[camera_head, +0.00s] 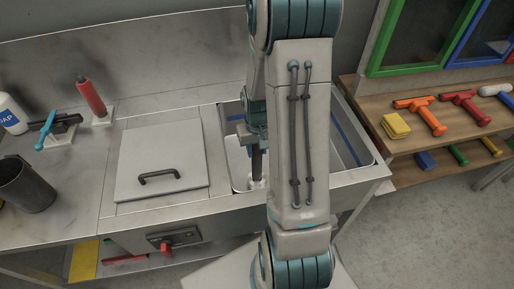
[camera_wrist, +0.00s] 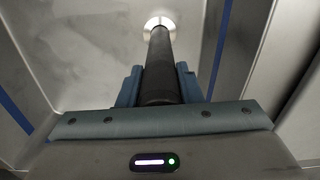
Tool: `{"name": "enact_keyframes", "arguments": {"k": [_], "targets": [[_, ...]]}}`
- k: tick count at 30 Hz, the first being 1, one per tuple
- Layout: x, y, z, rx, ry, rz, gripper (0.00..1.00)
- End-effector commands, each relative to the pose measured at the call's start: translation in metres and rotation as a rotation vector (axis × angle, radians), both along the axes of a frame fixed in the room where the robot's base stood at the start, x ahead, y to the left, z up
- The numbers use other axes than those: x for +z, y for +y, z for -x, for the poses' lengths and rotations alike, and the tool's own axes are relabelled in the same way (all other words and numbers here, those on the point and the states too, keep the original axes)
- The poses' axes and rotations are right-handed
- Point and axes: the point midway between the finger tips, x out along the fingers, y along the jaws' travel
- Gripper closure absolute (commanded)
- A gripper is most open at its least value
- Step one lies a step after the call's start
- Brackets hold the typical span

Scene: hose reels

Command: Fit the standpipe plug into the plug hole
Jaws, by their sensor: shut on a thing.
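The standpipe plug (camera_wrist: 160,62) is a dark upright tube. My gripper (camera_wrist: 158,82) is shut on it, with one blue-grey finger on each side. In the head view the standpipe plug (camera_head: 257,166) hangs below my gripper (camera_head: 252,136), inside the sink basin (camera_head: 342,128). The plug hole (camera_wrist: 159,21) shows as a bright round patch on the basin floor, at the tube's far end. A pale round patch (camera_head: 256,184) also shows there in the head view. I cannot tell whether the lower end is in the hole or just above it. My arm hides part of the basin.
A square lid with a black handle (camera_head: 160,176) covers the counter left of the basin. A red bottle (camera_head: 91,97), a dark cup (camera_head: 25,186) and a soap bottle (camera_head: 11,113) stand farther left. A wooden shelf (camera_head: 385,151) with coloured tools is at the right.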

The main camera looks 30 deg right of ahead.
Motion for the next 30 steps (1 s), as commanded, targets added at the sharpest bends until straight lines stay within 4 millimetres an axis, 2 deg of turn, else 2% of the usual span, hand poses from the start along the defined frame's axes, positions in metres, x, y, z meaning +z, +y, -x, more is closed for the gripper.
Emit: {"name": "enact_keyframes", "arguments": {"k": [30], "targets": [[-0.027, 0.000, 0.000, 0.000, 0.000, 0.000, 1.00]]}}
